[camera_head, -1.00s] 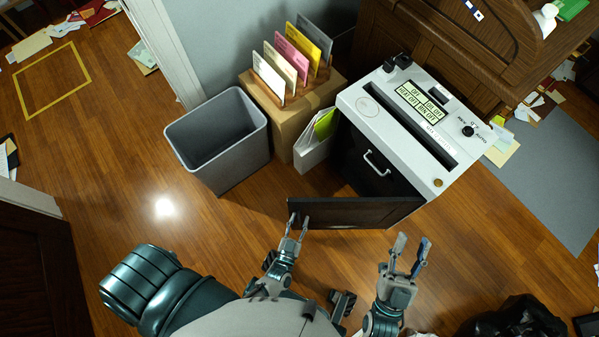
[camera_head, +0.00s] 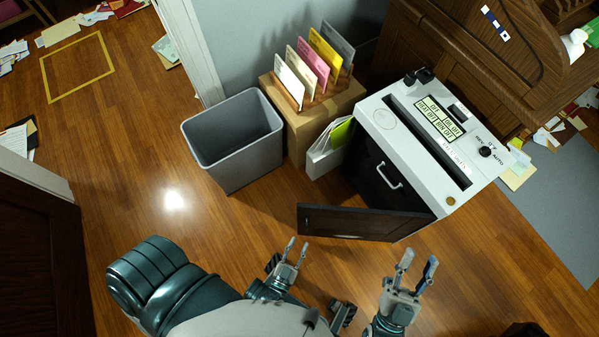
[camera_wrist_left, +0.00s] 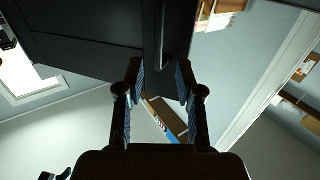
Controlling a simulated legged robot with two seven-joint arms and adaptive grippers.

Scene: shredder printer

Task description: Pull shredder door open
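The white-topped shredder (camera_head: 409,122) stands at the right in the head view. Its dark door (camera_head: 350,221) is swung out from the front, hinged near the right front corner, with its free edge at the left. A metal handle (camera_head: 389,175) shows on the dark front behind the door. My left gripper (camera_head: 291,246) is open and empty, just below the door's free end, apart from it in the picture. The left wrist view shows its fingers (camera_wrist_left: 160,78) spread, with a dark panel (camera_wrist_left: 90,30) beyond them. My right gripper (camera_head: 418,264) is open and empty, below the shredder.
A grey bin (camera_head: 237,140) stands left of a cardboard box (camera_head: 299,133) bearing a rack of coloured folders. A white file holder (camera_head: 325,160) sits between box and shredder. A wooden desk (camera_head: 460,50) stands behind. The floor left of my left gripper is clear.

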